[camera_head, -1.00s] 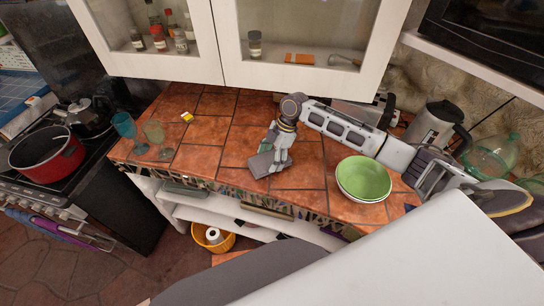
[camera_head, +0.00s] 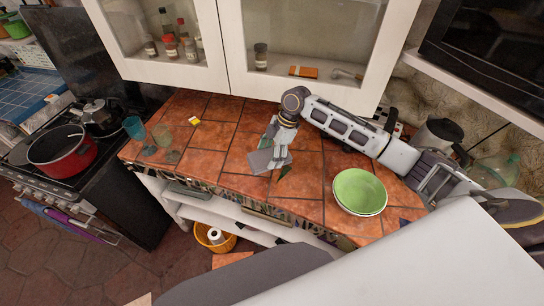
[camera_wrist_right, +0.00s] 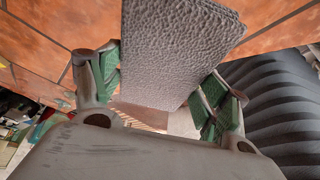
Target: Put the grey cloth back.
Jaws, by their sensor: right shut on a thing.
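The grey cloth (camera_head: 260,160) is a flat, textured, stiff-looking piece over the tiled counter (camera_head: 226,139), near its front edge. In the right wrist view the cloth (camera_wrist_right: 178,50) stands between the green finger pads, its broad face showing. My right gripper (camera_head: 276,158) points down and is shut on the cloth; it also shows in the right wrist view (camera_wrist_right: 160,90). I cannot tell whether the cloth touches the counter. My left gripper is not in view.
A green bowl (camera_head: 359,189) stands on the counter to the right of the gripper. Two glasses (camera_head: 135,129) stand at the left end. A red pot (camera_head: 62,152) is on the stove. White wall cabinets (camera_head: 228,75) hang above.

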